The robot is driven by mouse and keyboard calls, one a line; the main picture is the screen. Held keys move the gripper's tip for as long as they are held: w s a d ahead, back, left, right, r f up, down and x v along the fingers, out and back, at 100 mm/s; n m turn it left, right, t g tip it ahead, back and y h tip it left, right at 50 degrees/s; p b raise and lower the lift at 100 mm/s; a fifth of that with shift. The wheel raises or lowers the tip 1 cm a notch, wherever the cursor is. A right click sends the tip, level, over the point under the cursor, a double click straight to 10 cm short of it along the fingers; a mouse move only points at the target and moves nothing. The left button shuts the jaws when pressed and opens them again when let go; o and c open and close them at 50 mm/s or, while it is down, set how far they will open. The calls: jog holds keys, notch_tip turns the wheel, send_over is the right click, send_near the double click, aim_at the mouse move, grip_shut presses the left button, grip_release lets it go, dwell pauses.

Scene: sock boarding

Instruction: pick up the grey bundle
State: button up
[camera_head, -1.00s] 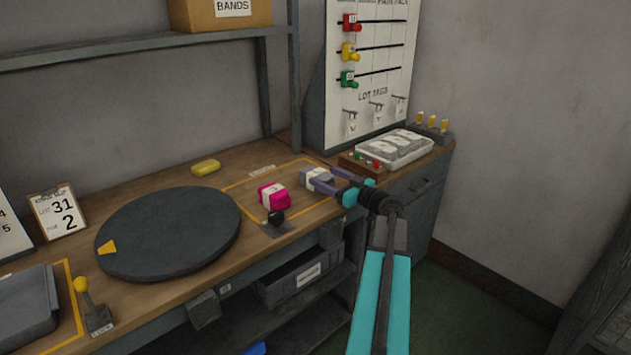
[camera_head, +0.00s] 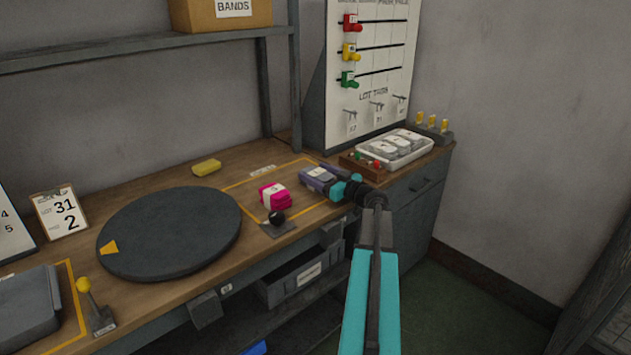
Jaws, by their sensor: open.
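The grey bundle (camera_head: 317,173) with a white band lies on the bench inside the yellow-outlined area, just right of a pink bundle (camera_head: 274,196). The near finger covers part of the bundle's front. I cannot tell whether the fingers touch it.
A dark round turntable (camera_head: 170,232) lies to the left, with a black-knobbed lever (camera_head: 277,220) near the front edge.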

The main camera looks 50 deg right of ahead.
aim_at(317, 172)
dwell(0.3)
jog(key=c, duration=1.2)
jog(key=shift+r, duration=0.15)
jog(key=shift+r, duration=1.55)
jog(key=shift+s+a+r+b, duration=0.4)
jog(key=shift+s+a, duration=0.9)
jog(key=shift+s, duration=1.05)
jog(key=shift+s+a+r+b, duration=0.15)
jog(key=shift+s+a+b, duration=0.45)
jog(key=shift+s+a, duration=1.2)
jog(key=shift+s+a+r+b, duration=0.3)
jog(key=shift+s+a+b, duration=0.35)
jog(key=shift+s, duration=2.25)
jog(key=shift+a, duration=0.1)
